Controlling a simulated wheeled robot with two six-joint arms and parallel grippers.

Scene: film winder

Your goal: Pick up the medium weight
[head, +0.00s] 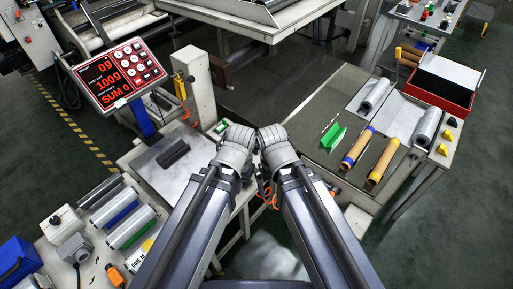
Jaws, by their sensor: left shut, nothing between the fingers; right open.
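No thing in the head view is clearly marked as the medium weight. Three small yellow-and-black pieces (447,135) stand in a row on the right table's right edge; I cannot tell whether they are weights. My two arms come up from the bottom centre, their grey wrists close together. My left gripper (247,174) is shut and empty, mostly hidden by its own wrist. My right gripper (265,188) is open, beside an orange cable, its fingers mostly hidden. Both are over the gap between the tables, apart from the yellow pieces.
A red scale display (113,75) reads 0g, 100g, SUM 0. A dark cylinder (173,152) lies on the plate below. Several rolls (130,228) lie on the left table.

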